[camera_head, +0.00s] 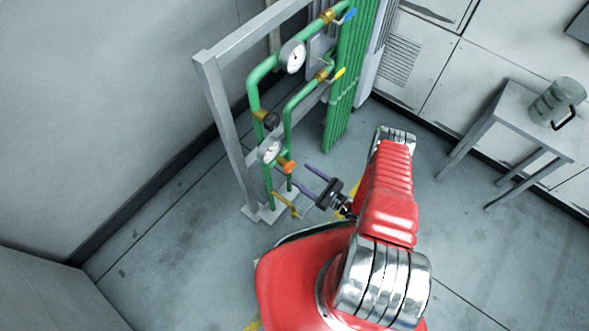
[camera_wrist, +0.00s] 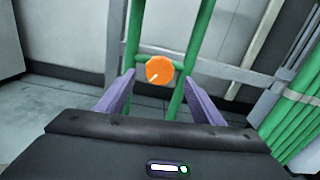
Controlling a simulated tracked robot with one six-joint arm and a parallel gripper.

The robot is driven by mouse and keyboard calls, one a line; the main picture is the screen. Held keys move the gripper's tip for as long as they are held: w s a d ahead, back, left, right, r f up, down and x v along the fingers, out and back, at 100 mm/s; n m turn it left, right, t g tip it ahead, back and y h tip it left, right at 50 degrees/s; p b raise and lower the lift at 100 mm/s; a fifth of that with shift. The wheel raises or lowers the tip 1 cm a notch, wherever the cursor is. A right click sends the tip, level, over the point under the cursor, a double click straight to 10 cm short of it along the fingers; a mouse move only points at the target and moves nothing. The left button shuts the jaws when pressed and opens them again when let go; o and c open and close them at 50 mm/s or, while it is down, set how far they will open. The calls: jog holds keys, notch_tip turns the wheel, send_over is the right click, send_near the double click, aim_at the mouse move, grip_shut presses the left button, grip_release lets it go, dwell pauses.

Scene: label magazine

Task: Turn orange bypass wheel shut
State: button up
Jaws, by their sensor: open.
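The orange bypass wheel (camera_head: 289,167) sits low on the green pipework of the grey frame, to the left of my gripper. In the wrist view the wheel (camera_wrist: 160,69) is a round orange disc with a short white mark pointing to its lower left. It lies ahead of my gripper, between the two purple fingers as seen in the picture. My gripper (camera_head: 304,177) is open, with its fingers apart and pointing toward the pipes. In the wrist view the gripper (camera_wrist: 160,102) holds nothing. I cannot tell the exact gap between the fingertips and the wheel.
Green pipes (camera_head: 253,90) with gauges (camera_head: 292,57), a blue handle (camera_head: 349,14) and a yellow handle (camera_head: 340,72) stand on the grey frame (camera_head: 222,110). A small table (camera_head: 518,113) with a green canister (camera_head: 557,101) is at the right. The floor between is clear.

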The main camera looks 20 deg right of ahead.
aim_at(292, 168)
jog(key=shift+x, duration=2.9)
